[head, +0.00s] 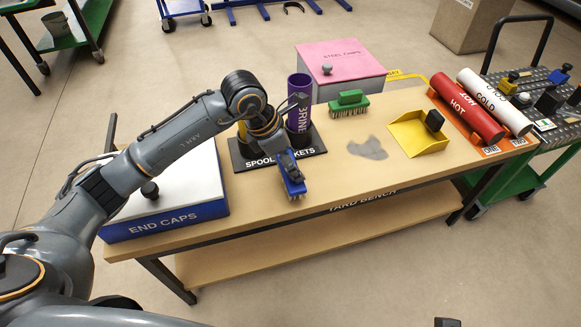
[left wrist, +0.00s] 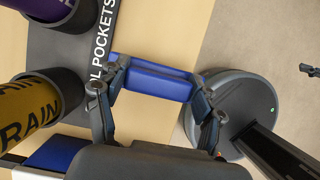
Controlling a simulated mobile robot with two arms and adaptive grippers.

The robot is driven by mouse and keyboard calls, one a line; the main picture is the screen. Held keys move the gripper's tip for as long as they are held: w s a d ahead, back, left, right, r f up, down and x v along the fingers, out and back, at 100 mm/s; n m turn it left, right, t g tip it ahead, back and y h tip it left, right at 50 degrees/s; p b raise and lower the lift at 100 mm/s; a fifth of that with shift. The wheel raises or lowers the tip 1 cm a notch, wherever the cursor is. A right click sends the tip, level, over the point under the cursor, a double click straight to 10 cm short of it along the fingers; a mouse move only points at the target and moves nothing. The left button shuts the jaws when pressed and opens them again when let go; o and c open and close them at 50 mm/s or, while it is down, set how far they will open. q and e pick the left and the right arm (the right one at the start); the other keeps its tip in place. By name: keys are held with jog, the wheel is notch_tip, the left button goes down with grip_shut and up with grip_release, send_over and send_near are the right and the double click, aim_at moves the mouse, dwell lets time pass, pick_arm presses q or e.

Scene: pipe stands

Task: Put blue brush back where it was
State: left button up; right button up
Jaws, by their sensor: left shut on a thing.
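The blue brush (head: 291,178) is in my left gripper (head: 284,158), near the front edge of the bench, bristles facing down. Whether the bristles touch the bench is unclear. In the left wrist view the fingers close on the two ends of the blue brush (left wrist: 152,78). The green brush (head: 349,101) stands on the bench farther back. The spool pockets block (head: 312,151) is just behind my left gripper and partly hidden by it. A small dark part at the bottom edge of the head view may be my right gripper (head: 447,322); its fingers do not show clearly.
The end caps box (head: 165,207) is at the bench's left. A purple spool (head: 299,92) stands in a pocket; a yellow one (left wrist: 30,108) shows in the wrist view. A grey dust patch (head: 368,148), a yellow dustpan (head: 418,138) and red and white cylinders (head: 466,112) lie right.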

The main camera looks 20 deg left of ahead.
pick_arm(q)
notch_tip(320, 180, down, 2)
jog(key=shift+a+f, duration=0.1)
jog(key=shift+f, duration=0.15)
jog(key=shift+r, duration=0.1)
pick_arm(e)
jog(key=shift+f, duration=0.3)
jog(key=shift+w, duration=0.1)
pick_arm(q)
jog(key=o, duration=1)
pick_arm(e)
jog(key=shift+w+a, duration=0.1)
jog(key=shift+w, duration=0.2)
jog(key=shift+r, duration=0.1)
